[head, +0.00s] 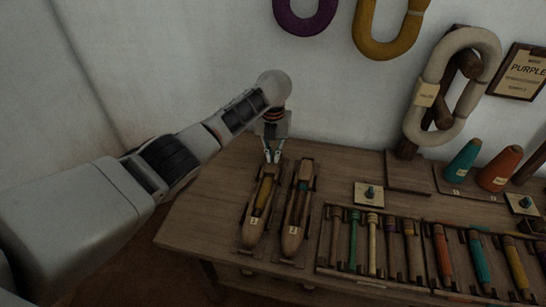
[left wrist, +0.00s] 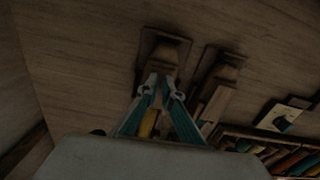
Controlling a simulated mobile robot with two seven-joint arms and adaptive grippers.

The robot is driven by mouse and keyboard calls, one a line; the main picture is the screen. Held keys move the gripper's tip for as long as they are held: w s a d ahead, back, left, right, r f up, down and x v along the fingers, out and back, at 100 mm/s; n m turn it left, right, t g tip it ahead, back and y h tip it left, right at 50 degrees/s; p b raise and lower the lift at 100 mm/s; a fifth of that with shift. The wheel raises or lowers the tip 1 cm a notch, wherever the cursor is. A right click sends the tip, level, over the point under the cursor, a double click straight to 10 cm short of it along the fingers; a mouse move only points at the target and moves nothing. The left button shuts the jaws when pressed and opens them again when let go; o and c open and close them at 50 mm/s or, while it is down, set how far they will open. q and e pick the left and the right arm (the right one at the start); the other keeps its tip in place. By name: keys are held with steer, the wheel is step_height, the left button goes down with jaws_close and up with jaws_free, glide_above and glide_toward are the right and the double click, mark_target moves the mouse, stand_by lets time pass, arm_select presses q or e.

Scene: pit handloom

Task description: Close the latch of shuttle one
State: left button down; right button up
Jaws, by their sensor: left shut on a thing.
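Shuttle one (head: 258,207), a long wooden boat shape with a small number label and a yellow bobbin inside, lies in a cradle at the left of the table. My left gripper (head: 272,157) reaches down to its far end. In the left wrist view the fingertips (left wrist: 161,90) close in at the end of shuttle one (left wrist: 165,52), with yellow showing between the teal fingers. The gripper is shut on a small part there, apparently the latch, which the fingers hide. The latch's position cannot be told. My right gripper is in neither view.
A second shuttle (head: 295,212) lies close on the right, parallel to shuttle one. Yarn cones (head: 462,161) stand at the back. The wall is behind the table.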

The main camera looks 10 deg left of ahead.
arm_select(q)
steer(key=shift+m, duration=0.3)
steer(key=c, duration=2.5)
jaws_free()
step_height(320, 180, up, 12)
